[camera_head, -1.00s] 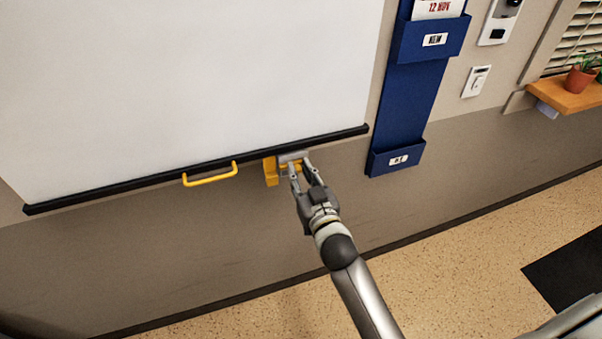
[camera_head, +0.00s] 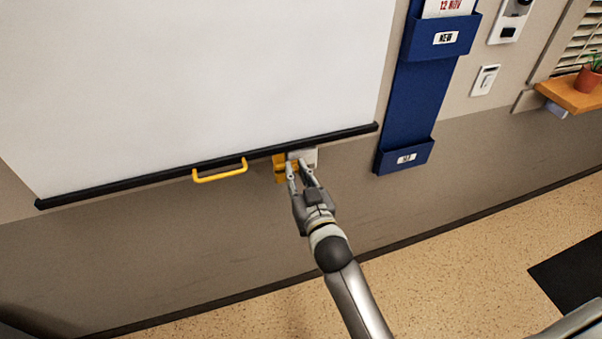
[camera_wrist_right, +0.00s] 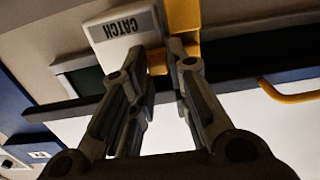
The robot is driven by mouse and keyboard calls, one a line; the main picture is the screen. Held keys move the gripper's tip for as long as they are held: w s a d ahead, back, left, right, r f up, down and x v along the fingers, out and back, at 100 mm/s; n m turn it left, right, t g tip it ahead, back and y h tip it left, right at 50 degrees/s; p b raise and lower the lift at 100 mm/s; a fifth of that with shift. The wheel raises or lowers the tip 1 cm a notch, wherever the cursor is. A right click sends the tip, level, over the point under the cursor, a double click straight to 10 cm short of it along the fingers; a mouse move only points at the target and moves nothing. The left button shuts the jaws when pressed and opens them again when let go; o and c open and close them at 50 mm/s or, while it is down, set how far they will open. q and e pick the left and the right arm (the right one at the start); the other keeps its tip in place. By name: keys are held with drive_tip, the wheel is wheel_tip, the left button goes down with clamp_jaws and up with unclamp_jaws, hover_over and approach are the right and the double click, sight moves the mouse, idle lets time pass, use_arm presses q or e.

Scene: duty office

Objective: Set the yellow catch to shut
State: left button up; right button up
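The yellow catch (camera_head: 280,168) sits under the black lower rail of the white board, right of the yellow handle (camera_head: 220,170). Its pale plate (camera_head: 310,157) shows to the right of my fingers. My right gripper (camera_head: 296,163) is at the catch. Its fingers are close together, with a small yellow piece of the catch (camera_wrist_right: 157,62) filling the gap between the fingertips. The fingers hide part of the catch. My left gripper is not in view.
The white board (camera_head: 190,80) and its black rail (camera_head: 120,184) fill the upper left. A blue wall rack (camera_head: 410,110) hangs to the right. A wooden shelf (camera_head: 575,95) holds a plant pot. The wall below the rail is clear.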

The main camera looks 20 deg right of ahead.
drive_tip(key=shift+o, duration=1.1)
drive_tip(key=shift+a, duration=0.15)
drive_tip(key=shift+o, duration=0.8)
drive_tip(key=shift+a, duration=0.3)
drive_tip(key=s, duration=1.2)
drive_tip(key=shift+d, duration=0.3)
